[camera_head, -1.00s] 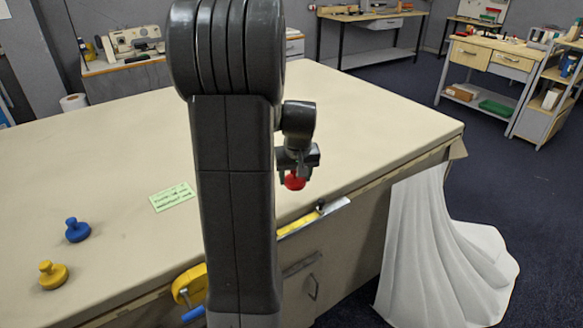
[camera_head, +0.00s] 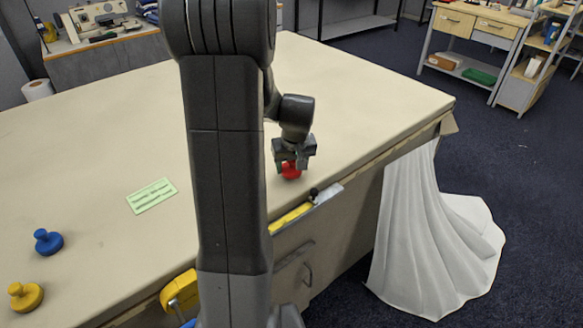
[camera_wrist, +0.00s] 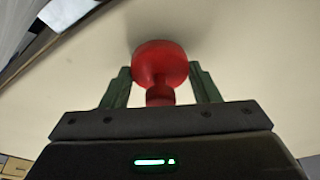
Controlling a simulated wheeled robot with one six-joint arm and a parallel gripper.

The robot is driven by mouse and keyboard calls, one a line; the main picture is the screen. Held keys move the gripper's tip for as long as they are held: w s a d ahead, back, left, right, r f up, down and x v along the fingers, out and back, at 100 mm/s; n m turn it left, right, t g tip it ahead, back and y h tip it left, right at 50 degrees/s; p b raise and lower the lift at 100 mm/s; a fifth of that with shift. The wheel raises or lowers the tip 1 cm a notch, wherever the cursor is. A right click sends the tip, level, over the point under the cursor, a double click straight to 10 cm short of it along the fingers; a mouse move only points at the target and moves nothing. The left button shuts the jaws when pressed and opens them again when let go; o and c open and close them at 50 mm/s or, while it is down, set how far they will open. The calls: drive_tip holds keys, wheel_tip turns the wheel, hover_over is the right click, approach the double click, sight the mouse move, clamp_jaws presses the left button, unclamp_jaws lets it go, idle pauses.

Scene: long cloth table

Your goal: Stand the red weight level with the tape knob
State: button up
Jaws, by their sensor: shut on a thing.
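The red weight (camera_head: 291,171) is held in my gripper (camera_head: 291,164) near the table's front edge. In the wrist view the weight (camera_wrist: 160,64) shows its round base and narrower neck between the two fingers of my gripper (camera_wrist: 162,85). The gripper is shut on it. Whether its base touches the table top I cannot tell. The dark tape knob (camera_head: 313,194) sits at the table's edge, to the right of and nearer than the weight, on a yellow and white tape strip (camera_head: 291,218).
A blue weight (camera_head: 48,241) and a yellow weight (camera_head: 25,296) stand at the left of the table (camera_head: 90,150). A green note (camera_head: 152,196) lies between them and my arm. A white cloth (camera_head: 420,240) hangs at the right. The table top behind the gripper is clear.

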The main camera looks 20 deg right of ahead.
drive_tip(key=shift+f, duration=0.7)
drive_tip(key=shift+f, duration=0.2)
drive_tip(key=o, duration=1.3)
drive_tip(key=shift+r, duration=0.1)
drive_tip(key=shift+r, duration=0.5)
drive_tip(key=v, duration=1.1)
drive_tip(key=shift+s+r, duration=0.1)
drive_tip(key=shift+s, duration=0.1)
